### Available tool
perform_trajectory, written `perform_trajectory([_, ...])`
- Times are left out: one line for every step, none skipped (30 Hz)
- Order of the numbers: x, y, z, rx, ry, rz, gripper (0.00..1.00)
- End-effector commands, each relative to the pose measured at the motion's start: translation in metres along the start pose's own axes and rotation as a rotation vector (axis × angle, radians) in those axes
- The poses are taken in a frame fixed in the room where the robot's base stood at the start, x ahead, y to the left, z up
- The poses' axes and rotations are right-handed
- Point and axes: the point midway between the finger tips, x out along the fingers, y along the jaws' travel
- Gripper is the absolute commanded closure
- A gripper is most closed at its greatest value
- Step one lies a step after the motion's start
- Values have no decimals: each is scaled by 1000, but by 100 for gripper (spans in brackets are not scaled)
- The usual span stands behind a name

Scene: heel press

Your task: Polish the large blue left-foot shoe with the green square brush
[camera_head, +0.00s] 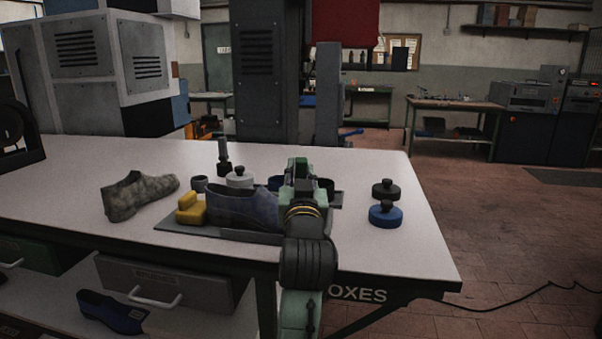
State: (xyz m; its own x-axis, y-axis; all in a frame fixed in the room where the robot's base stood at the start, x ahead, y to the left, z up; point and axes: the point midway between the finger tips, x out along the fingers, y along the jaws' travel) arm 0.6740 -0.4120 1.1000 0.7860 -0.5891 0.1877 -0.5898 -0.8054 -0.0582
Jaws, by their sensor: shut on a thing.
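A dull blue shoe (238,206) rests on a dark tray (180,228) near the table's front edge, its toe end partly hidden behind my arm. My gripper (303,183) is over the right part of the tray, close to the shoe's right end. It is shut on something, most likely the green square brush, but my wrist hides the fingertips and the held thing. No green square brush stands free on the table. I cannot tell whether the held thing touches the shoe.
Yellow blocks (191,209) sit at the tray's left. A mottled grey shoe (138,195) stands further left. A white round brush (239,178) is behind; black (385,190) and blue (385,214) round ones are at right. Another blue shoe (112,312) lies on the lower shelf.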

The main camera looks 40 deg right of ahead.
Motion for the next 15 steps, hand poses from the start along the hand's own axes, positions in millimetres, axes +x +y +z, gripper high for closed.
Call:
perform_trajectory([2, 0, 0, 0, 0, 0, 100])
perform_trajectory([3, 1, 0, 0, 0, 0, 100])
perform_trajectory([5, 1, 0, 1, 0, 0, 100])
perform_trajectory([6, 1, 1, 1, 0, 0, 100])
perform_trajectory([8, 2, 1, 1, -1, 0, 100])
perform_trajectory([10, 2, 2, 1, -1, 0, 100])
perform_trajectory([12, 3, 2, 1, -1, 0, 100])
perform_trajectory([14, 3, 2, 1, 0, 0, 100])
perform_trajectory([16, 4, 3, 1, 0, 0, 100])
perform_trajectory([18, 4, 4, 1, -1, 0, 100])
perform_trajectory([20, 5, 4, 1, -2, 0, 100])
perform_trajectory([22, 5, 5, 0, -2, -1, 100])
perform_trajectory([24, 6, 5, 0, -1, 0, 100])
perform_trajectory([25, 6, 5, 0, 0, 0, 100])
perform_trajectory([27, 6, 6, 0, -1, 0, 100])
